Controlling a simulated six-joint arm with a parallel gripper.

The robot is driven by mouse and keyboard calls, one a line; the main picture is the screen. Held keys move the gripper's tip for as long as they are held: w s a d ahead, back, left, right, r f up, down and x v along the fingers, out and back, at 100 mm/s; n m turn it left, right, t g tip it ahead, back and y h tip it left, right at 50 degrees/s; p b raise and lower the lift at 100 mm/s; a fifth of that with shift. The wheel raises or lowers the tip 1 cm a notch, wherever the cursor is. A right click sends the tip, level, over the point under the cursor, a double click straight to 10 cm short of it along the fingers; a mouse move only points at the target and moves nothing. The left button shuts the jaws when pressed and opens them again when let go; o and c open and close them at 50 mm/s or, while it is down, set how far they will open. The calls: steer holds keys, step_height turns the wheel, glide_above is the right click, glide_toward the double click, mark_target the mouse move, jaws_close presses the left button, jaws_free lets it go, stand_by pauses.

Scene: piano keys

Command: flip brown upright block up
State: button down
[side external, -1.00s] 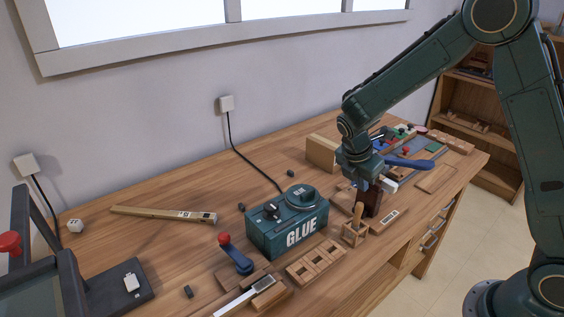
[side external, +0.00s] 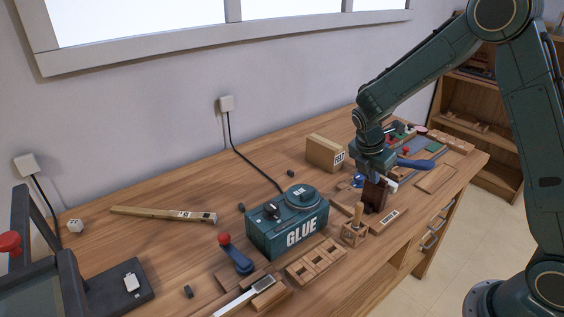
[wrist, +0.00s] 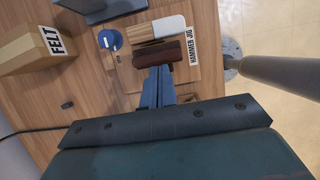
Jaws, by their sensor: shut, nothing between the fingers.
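The dark brown block (side external: 374,197) stands upright on the bench below my gripper in the side view. In the wrist view the brown block (wrist: 160,53) lies crosswise just ahead of my fingertips. My gripper (wrist: 158,73) is shut and empty, its blue fingers together close to the block's near edge; I cannot tell whether they touch it. In the side view my gripper (side external: 377,181) is at the block's top, and its tips are partly hidden. The block sits on a wooden base with a label reading HAMMER JIG (wrist: 191,46), beside a white-ended piece (wrist: 171,27).
A box marked FELT (side external: 325,153) stands left of my gripper. A blue knob (wrist: 109,39) is near the block. A green GLUE box (side external: 287,222) and a small wooden holder with a peg (side external: 353,230) stand to the left in the side view.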

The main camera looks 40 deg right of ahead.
steer(key=shift+d, duration=0.5)
steer(key=a+r, duration=0.8)
steer(key=r, duration=0.1)
steer(key=shift+r, duration=0.15)
stand_by(0.4)
steer(key=shift+r, duration=0.1)
